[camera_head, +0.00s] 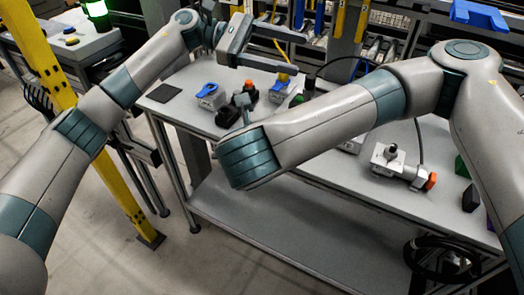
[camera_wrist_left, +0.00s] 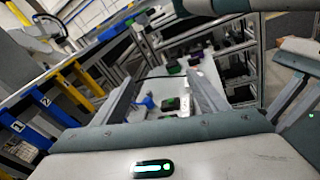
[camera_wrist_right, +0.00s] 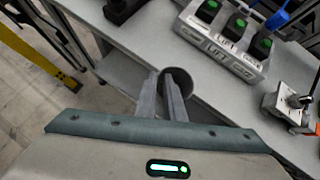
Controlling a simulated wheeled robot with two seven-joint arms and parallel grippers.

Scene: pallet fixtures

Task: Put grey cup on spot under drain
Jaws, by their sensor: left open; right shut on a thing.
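The grey cup (camera_wrist_right: 178,82) is a dark grey round cup, seen in the right wrist view at the fingertips of my right gripper (camera_wrist_right: 166,90). The right gripper is shut on it near the table's front edge. In the head view my right forearm hides this gripper and the cup. My left gripper (camera_head: 296,53) is open and empty above the back of the table. Its spread fingers also show in the left wrist view (camera_wrist_left: 168,92). I cannot tell which part is the drain or where the spot under it lies.
A valve device with an orange end (camera_head: 395,163) stands on the table at right. A grey box marked LIFT with green buttons (camera_wrist_right: 215,55) is beside the cup. A dark square (camera_head: 164,93) lies at the table's left. A yellow post (camera_head: 115,185) stands left of the table.

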